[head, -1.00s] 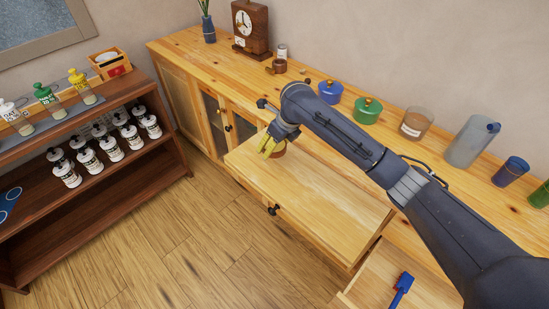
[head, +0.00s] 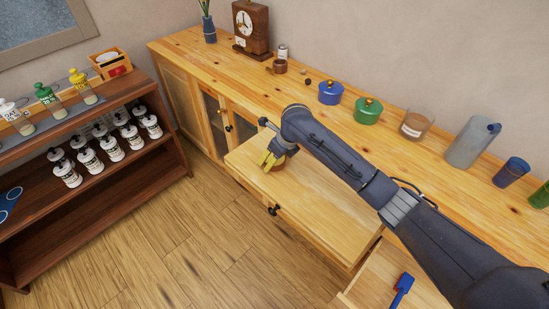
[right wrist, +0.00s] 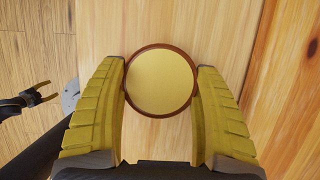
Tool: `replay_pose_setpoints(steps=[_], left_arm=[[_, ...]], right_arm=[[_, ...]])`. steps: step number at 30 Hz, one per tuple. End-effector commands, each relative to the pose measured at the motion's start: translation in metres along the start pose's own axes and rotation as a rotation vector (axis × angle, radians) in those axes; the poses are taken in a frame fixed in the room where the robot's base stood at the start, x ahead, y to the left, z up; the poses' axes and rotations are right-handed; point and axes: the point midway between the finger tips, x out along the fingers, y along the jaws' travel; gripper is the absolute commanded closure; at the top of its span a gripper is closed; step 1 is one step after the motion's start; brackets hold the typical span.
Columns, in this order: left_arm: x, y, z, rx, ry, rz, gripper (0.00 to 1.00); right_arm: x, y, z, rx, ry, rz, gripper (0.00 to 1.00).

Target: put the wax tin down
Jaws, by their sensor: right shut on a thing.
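The wax tin (right wrist: 161,81) is round, with a brown rim and a flat yellowish top. My right gripper (right wrist: 161,92) is shut on it, one yellow finger on each side. In the head view the tin (head: 279,164) shows beside the right gripper (head: 267,159), low over the pale wooden pull-out surface (head: 300,205); I cannot tell if it touches the wood.
The counter behind holds a blue pot (head: 330,93), a green pot (head: 367,111), a glass jar (head: 416,124) and a brown mug (head: 279,67). A blue brush (head: 402,287) lies in an open drawer at front right. The pull-out surface is otherwise bare.

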Motion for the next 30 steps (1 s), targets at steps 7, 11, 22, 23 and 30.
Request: replay_pose_setpoints(steps=[7,11,22,23,30], left_arm=[[0.0,0.0,0.0,0.0,0.0,0.0,0.47],[0.0,0.0,0.0,0.0,0.0,0.0,0.47],[0.0,0.0,0.0,0.0,0.0,0.0,0.47],[0.0,0.0,0.0,0.0,0.0,0.0,0.47],[0.0,0.0,0.0,0.0,0.0,0.0,0.47]], right_arm=[[0.002,0.0,-0.001,0.0,0.001,-0.001,0.23],[0.002,0.0,-0.001,0.0,0.001,-0.001,0.08],[-0.002,0.0,0.001,0.0,-0.001,0.0,0.08],[-0.004,-0.001,0.001,0.0,-0.001,-0.001,0.08],[-0.039,-0.002,0.001,-0.003,-0.003,-0.005,0.08]])
